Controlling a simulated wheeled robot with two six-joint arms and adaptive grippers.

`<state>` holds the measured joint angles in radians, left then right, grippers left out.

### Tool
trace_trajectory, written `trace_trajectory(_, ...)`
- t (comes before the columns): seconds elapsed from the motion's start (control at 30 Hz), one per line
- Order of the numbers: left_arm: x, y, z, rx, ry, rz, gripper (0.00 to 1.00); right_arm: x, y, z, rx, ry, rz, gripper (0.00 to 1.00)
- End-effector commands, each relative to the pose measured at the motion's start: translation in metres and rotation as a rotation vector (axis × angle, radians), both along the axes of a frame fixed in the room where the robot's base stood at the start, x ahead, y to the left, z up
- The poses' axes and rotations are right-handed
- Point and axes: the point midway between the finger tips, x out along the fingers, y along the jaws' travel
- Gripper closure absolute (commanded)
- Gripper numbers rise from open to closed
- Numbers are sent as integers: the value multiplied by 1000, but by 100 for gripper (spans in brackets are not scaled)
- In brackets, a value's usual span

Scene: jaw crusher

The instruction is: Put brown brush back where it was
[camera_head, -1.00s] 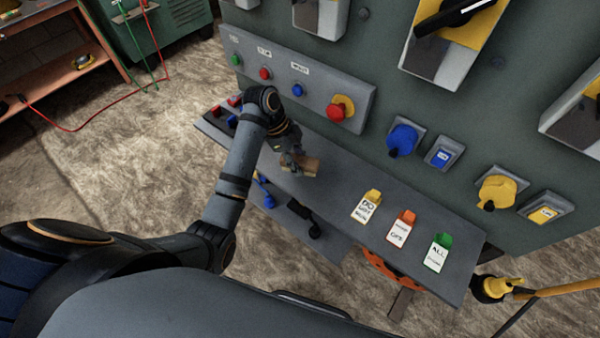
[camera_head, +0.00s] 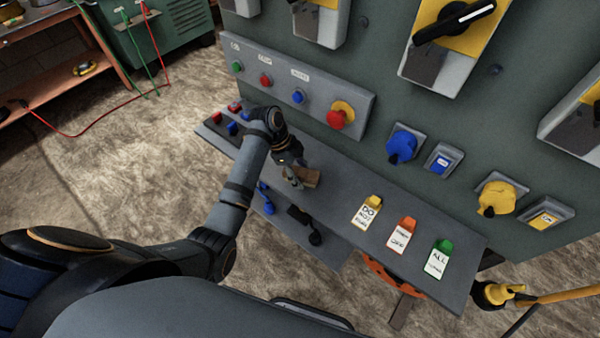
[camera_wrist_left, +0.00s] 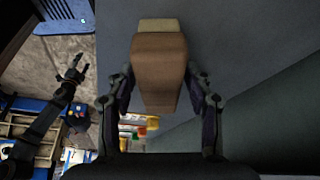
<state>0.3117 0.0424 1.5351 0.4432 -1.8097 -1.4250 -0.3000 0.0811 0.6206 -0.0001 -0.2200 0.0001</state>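The brown brush (camera_head: 307,177), a wooden block with a paler end, is at the grey shelf of the machine. In the left wrist view the brush (camera_wrist_left: 158,75) sits between the fingers. My left gripper (camera_head: 292,178) is shut on it, a finger along each side. I cannot tell whether the brush touches the shelf. My right gripper (camera_wrist_left: 77,69) shows small at the left of the wrist view, its fingers apart and empty. It is not in the head view.
The grey shelf (camera_head: 335,205) carries yellow, orange and green tags (camera_head: 403,235) to the right and red and blue padlocks (camera_head: 232,125) at its left end. Above is a button panel (camera_head: 315,98) with a red emergency stop (camera_head: 337,119). A lower shelf holds dark and blue items.

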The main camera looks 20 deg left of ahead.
Motion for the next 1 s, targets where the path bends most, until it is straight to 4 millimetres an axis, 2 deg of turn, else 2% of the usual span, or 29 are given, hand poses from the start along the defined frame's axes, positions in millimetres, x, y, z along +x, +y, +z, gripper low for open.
trace_trajectory(0.37,0,2,6,1,-1,0,41,0,-1,0,-1,0,0,34)
trace_trajectory(0.47,1,8,21,2,-4,2,41,0,-1,1,-1,0,0,34)
trace_trajectory(0.77,-1,36,88,3,-4,2,41,0,0,2,0,1,0,34)
trace_trajectory(0.8,-2,38,100,2,-1,0,41,-1,0,14,0,1,0,34)
trace_trajectory(1.0,-2,45,115,0,0,1,41,-1,1,26,1,1,0,34)
